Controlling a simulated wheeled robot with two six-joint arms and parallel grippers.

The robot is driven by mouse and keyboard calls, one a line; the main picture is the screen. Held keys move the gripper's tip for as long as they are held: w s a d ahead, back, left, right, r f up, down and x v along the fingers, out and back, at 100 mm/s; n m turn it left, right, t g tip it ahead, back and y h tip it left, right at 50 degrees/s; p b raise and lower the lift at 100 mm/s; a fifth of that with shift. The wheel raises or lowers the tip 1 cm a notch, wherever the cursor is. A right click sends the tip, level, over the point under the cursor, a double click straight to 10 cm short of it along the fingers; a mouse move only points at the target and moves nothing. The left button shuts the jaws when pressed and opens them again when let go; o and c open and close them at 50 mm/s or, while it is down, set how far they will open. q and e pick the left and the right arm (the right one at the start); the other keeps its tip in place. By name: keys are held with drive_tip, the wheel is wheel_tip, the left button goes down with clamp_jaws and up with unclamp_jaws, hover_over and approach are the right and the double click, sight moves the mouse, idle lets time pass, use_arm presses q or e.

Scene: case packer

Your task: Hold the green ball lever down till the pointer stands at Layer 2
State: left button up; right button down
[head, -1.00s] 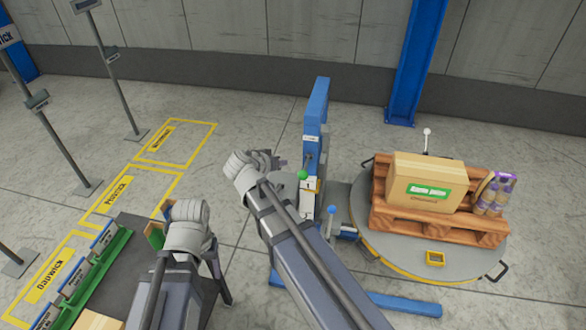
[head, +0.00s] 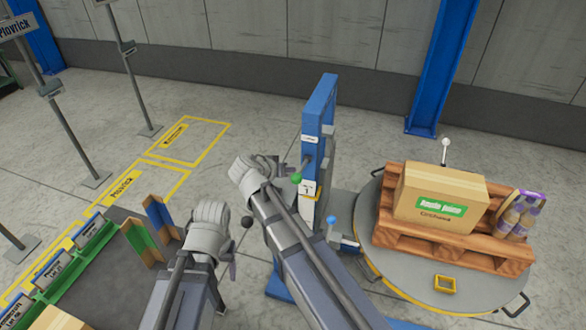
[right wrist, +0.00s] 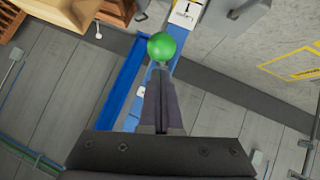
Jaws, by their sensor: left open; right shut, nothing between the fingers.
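The green ball lever (head: 297,179) is on the blue post (head: 318,120), beside a white plate (head: 309,189). The plate's marking looks like a 1 in the head view. The plate also shows in the right wrist view (right wrist: 186,12), reading like "Layer"; I cannot make out the pointer clearly. My right gripper (head: 284,165) is shut and empty, close to the ball. In the right wrist view its fingertips (right wrist: 161,75) are just short of the green ball (right wrist: 162,46); contact cannot be told. My left gripper (head: 230,262) is open and empty, lower left.
A blue ball lever (head: 331,219) and a black ball (head: 247,221) are near my arms. Green racks (head: 75,262) stand lower left.

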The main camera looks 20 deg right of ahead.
use_arm(q)
drive_tip(key=shift+w+d+f, duration=0.1)
drive_tip(key=shift+d+f, duration=0.25)
drive_tip(key=shift+f, duration=0.15)
use_arm(e)
drive_tip(key=shift+d+f, duration=0.15)
drive_tip(key=shift+f, duration=0.3)
drive_tip(key=shift+s, duration=0.1)
